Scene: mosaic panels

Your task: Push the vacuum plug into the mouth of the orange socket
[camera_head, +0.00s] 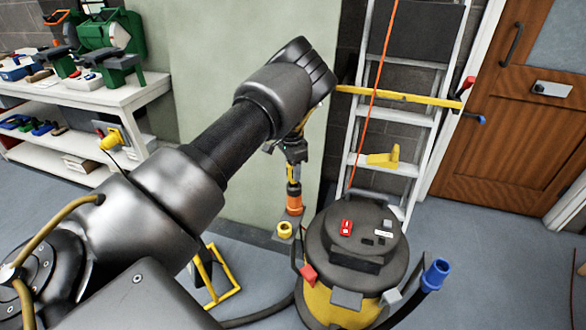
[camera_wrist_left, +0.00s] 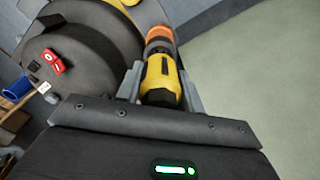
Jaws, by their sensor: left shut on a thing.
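My left gripper (camera_head: 294,150) reaches down from the upper middle in the head view, beside the vacuum. It is shut on the yellow and black vacuum plug (camera_head: 293,172), which points down. In the left wrist view the plug (camera_wrist_left: 161,78) sits between the fingers. The orange socket (camera_head: 294,203) is directly below the plug's tip in the head view, and it also shows beyond the tip in the left wrist view (camera_wrist_left: 159,33). Plug and socket look lined up and very close. I cannot tell how far the tip is inside the mouth. My right gripper is not in view.
The round vacuum (camera_head: 330,235) with a red switch (camera_head: 346,227) stands right of the socket. A yellow ring (camera_head: 285,229) is just below the socket. A ladder (camera_head: 395,130) leans behind. A blue hose end (camera_head: 436,274) sticks up at right. A white workbench (camera_head: 95,95) stands at left.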

